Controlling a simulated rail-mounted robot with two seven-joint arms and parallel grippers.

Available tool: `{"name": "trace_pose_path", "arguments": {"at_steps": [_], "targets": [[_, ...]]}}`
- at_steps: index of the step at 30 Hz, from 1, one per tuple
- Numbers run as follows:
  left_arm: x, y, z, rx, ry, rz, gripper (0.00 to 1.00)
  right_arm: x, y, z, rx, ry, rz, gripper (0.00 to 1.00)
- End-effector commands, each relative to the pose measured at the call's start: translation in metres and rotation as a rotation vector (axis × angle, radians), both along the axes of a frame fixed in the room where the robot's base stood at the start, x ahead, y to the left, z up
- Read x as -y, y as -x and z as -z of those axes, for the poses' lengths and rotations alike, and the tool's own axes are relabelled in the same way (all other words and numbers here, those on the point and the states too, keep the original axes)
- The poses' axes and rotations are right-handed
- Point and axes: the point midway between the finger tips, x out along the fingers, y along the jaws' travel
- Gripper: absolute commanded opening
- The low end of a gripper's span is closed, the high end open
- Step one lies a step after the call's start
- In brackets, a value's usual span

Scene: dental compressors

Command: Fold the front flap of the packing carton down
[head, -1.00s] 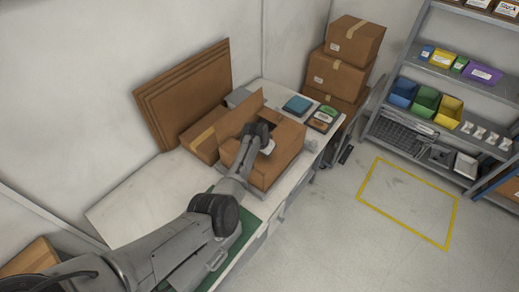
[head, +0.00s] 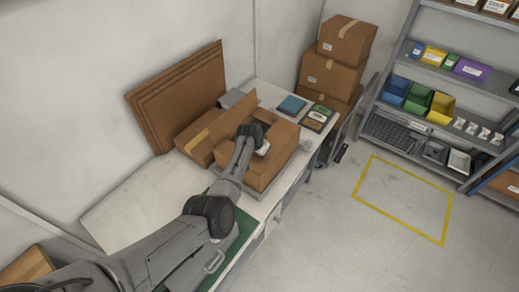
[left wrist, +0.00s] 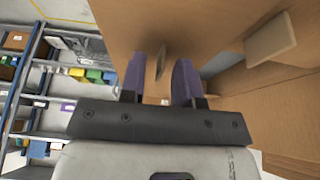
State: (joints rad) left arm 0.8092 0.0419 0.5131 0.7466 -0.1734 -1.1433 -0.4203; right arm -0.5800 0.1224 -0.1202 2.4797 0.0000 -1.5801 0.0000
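The brown packing carton (head: 287,134) stands on the bench, with a dark opening at its top. One flap (head: 238,113) stands up at its far left side. My left gripper (head: 250,130) is over the carton's top and hides part of it, so I cannot clearly make out the front flap in the head view. In the left wrist view my left gripper (left wrist: 158,66) has its two purple-tipped fingers apart, facing a broad cardboard panel (left wrist: 120,28). A thin tab (left wrist: 161,62) on the cardboard shows between the fingers; I cannot tell whether they touch it. My right gripper is not in view.
A closed carton (head: 199,140) lies beside the packing carton, with flat cardboard sheets (head: 178,95) leaning on the wall behind. A blue item (head: 292,105) and small trays (head: 317,118) sit at the bench's far end. The bench's near left part (head: 135,210) is clear.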

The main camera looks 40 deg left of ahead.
Motion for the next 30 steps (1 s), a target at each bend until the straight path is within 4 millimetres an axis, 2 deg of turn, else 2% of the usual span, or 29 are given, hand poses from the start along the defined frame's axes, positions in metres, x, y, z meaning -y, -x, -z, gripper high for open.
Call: {"name": "trace_pose_path", "arguments": {"at_steps": [8,21,30], "targets": [[0.0,0.008,-0.021,0.002,-0.001,-0.002,0.3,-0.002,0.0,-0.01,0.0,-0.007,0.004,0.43],[-0.001,0.036,-0.088,0.002,-0.001,0.0,0.3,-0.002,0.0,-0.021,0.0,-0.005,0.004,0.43],[-0.001,0.049,-0.12,0.001,0.0,0.0,0.3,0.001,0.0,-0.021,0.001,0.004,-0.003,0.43]]}}
